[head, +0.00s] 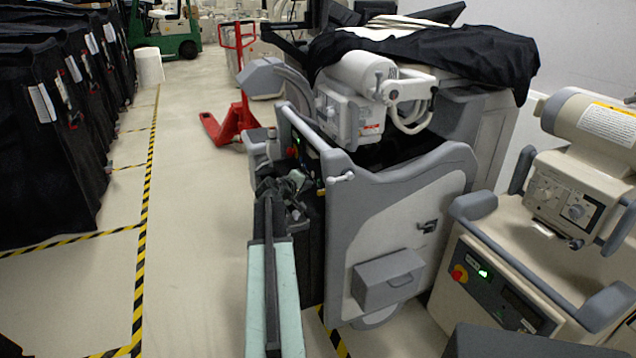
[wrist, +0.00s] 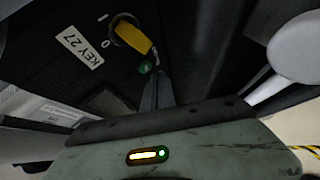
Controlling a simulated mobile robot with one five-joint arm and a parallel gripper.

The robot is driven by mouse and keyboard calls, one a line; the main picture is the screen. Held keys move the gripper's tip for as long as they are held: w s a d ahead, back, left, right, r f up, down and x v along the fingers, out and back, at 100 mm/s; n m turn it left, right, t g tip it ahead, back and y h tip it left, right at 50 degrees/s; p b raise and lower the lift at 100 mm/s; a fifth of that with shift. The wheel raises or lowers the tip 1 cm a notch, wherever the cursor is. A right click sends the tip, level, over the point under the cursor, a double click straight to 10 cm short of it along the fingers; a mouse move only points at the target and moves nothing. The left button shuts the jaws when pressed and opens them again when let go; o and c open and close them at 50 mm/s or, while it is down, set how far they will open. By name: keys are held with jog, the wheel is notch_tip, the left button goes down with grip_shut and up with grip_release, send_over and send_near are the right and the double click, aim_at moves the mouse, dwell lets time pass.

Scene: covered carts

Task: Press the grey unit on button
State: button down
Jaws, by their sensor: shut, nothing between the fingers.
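The grey unit (head: 345,235) stands in the middle of the head view, with a black cloth over its top. Its dark control panel faces left and is mostly edge-on there. In the wrist view a small green button (wrist: 145,67) sits on the dark panel, just below a yellow key switch (wrist: 131,36) and beside a "KEY 27" label (wrist: 82,47). My gripper (wrist: 154,80) is shut and empty. Its tips are right by the green button at its lower right; I cannot tell whether they touch it. In the head view my gripper (head: 288,188) is beside the panel.
A beige unit (head: 520,255) with a red knob (head: 459,274) stands close on the right. Black-covered carts (head: 50,140) line the left. A red pallet jack (head: 238,110) stands behind. The aisle floor (head: 185,200) on the left is clear.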

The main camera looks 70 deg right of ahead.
jog(key=w+a, duration=0.1)
jog(key=w, duration=0.1)
jog(key=w+a, duration=0.2)
jog(key=shift+a, duration=0.1)
dwell(0.8)
